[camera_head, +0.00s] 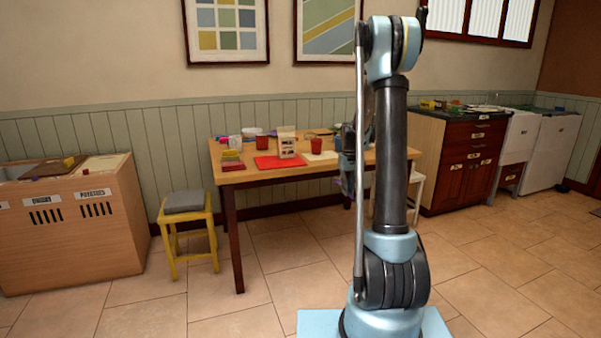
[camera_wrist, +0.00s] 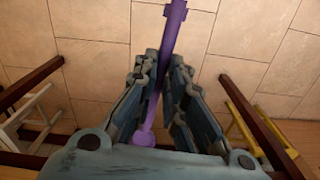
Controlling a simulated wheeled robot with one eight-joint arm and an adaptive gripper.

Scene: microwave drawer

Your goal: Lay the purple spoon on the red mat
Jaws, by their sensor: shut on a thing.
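The red mat (camera_head: 280,162) lies flat on the wooden table in the head view, left of my arm. My gripper (camera_wrist: 164,64) is shut on the purple spoon (camera_wrist: 175,22) in the wrist view. The spoon runs lengthwise between the fingers, with one end beyond the fingertips and a rounded end (camera_wrist: 144,138) near the palm. In the head view my gripper is mostly hidden behind my arm, to the right of the mat. The mat cannot be made out in the wrist view.
The wooden table (camera_head: 262,178) also carries a patterned box (camera_head: 286,146), red cups (camera_head: 316,146) and several small items around the mat. A yellow stool (camera_head: 186,222) stands at its left. The wrist view shows tiled floor and table legs below.

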